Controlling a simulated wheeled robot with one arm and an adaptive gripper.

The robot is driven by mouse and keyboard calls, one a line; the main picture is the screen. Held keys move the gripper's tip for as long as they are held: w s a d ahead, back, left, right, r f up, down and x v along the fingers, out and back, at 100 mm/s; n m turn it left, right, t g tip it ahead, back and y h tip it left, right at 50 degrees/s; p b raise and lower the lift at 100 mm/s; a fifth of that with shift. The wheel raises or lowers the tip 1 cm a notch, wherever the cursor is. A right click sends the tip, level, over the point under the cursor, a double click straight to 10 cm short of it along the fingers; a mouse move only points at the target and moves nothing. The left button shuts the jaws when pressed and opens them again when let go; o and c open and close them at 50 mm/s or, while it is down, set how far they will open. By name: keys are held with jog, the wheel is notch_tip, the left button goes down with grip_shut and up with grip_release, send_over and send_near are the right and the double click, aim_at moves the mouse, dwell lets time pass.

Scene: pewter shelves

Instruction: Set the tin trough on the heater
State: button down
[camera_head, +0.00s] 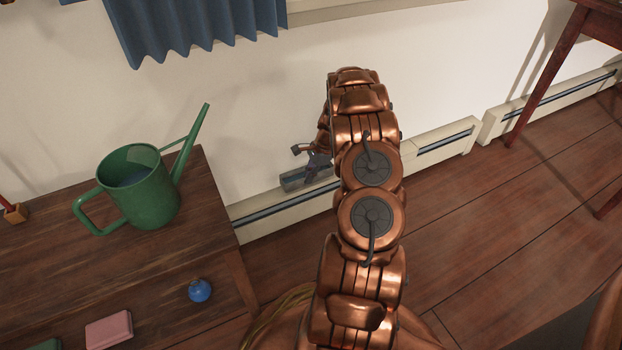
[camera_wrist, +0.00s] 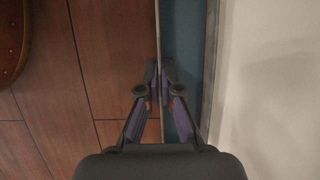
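The tin trough (camera_head: 293,184), a small grey box, is at the top of the cream baseboard heater (camera_head: 285,210) against the wall. It appears to rest there, but my arm hides its right part. In the wrist view its blue-grey inside (camera_wrist: 184,40) runs lengthwise beside the wall. My gripper (camera_head: 318,163) is at the trough. In the wrist view my gripper's fingertips (camera_wrist: 159,76) are close together, one on each side of the trough's thin near wall, pinching it. The contact under the trough cannot be seen.
A wooden table (camera_head: 60,240) at left holds a green watering can (camera_head: 150,195), a blue ball (camera_head: 200,290) and a pink block (camera_head: 109,329). A blue curtain (camera_head: 190,30) hangs above. Open wooden floor (camera_head: 480,220) lies right of my arm, before a dark-legged table (camera_head: 545,80).

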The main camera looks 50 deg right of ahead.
jog(key=shift+w+f+p, duration=0.1)
jog(key=shift+f+p, duration=0.2)
jog(key=shift+f, duration=1.05)
jog(key=c, duration=1.2)
grip_release()
jog(key=shift+c, duration=0.2)
jog(key=v, duration=1.2)
jog(key=shift+d, duration=0.1)
